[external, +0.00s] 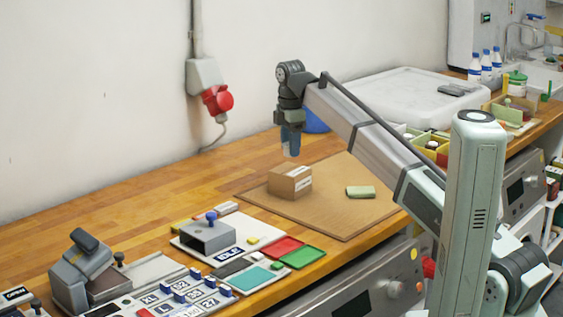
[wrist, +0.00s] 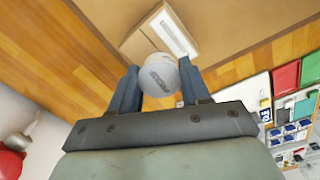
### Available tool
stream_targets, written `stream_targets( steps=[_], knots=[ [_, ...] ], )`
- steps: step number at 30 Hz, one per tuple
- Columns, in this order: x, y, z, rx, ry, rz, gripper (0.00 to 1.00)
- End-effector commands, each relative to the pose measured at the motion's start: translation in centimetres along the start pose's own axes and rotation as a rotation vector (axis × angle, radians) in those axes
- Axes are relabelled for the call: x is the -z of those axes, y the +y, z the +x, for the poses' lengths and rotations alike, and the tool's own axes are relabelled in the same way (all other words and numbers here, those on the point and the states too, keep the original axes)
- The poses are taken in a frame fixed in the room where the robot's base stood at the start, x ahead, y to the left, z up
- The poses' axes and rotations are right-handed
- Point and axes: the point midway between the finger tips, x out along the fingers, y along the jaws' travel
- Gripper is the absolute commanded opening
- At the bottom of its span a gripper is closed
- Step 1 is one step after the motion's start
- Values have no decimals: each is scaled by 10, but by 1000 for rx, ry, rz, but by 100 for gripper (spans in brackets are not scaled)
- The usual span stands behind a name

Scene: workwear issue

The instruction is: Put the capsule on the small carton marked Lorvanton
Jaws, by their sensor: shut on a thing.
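The capsule (wrist: 158,75) is a white rounded thing with grey lettering in the wrist view. My gripper (wrist: 159,88) is shut on it, with a blue finger on each side. In the external view my gripper (external: 290,152) points down above the small brown carton (external: 289,184), with a gap between them. The capsule is hard to make out there. The carton stands on a brown mat and has a white label, too small to read. It also shows beyond the capsule in the wrist view (wrist: 142,44), where the capsule partly covers it.
The brown mat (external: 330,215) also bears a small green block (external: 360,192). A grey holder with a blue knob (external: 206,235) and red and green plates (external: 303,257) lie nearer the front. A large white lidded box (external: 392,95) stands behind my arm.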

Motion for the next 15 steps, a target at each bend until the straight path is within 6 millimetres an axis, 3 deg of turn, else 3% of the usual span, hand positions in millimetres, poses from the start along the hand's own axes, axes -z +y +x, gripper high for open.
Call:
stream_targets(
  steps=[10, 15],
  knots=[
    [0, -1, 34, 1, 0, 1, 17],
    [0, 0, 39, 0, 0, 1, 17]
  ],
)
